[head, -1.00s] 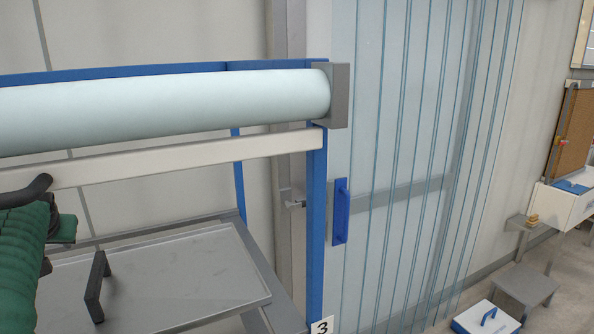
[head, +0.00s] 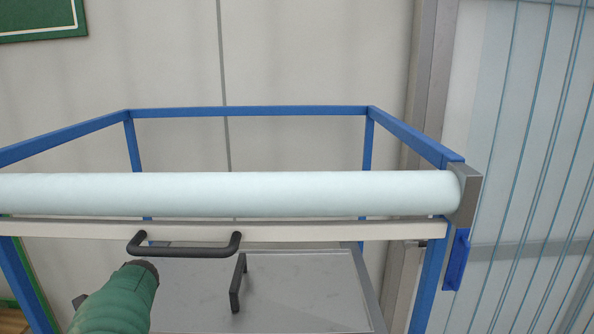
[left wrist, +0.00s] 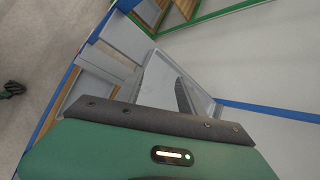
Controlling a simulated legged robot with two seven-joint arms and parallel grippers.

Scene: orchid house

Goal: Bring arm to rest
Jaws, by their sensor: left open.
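My left arm comes in at the lower left of the head view, with a green sleeve and a dark end. The left gripper (head: 142,268) is at that dark end, over the near left part of a grey tray (head: 300,290) and just below a black bar handle (head: 187,251). Its fingertips are not clearly seen. In the left wrist view, my green housing with a dark edge and a small light fills the bottom. The tray (left wrist: 160,82) lies beyond it. No held thing shows. My right gripper is in neither view.
A pale roll (head: 250,194) spans a blue frame (head: 250,111) above a white beam (head: 320,231). A dark upright bracket (head: 238,283) stands at the tray. Pale strip curtains (head: 530,130) hang at the right. Open floor (left wrist: 35,50) shows in the left wrist view.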

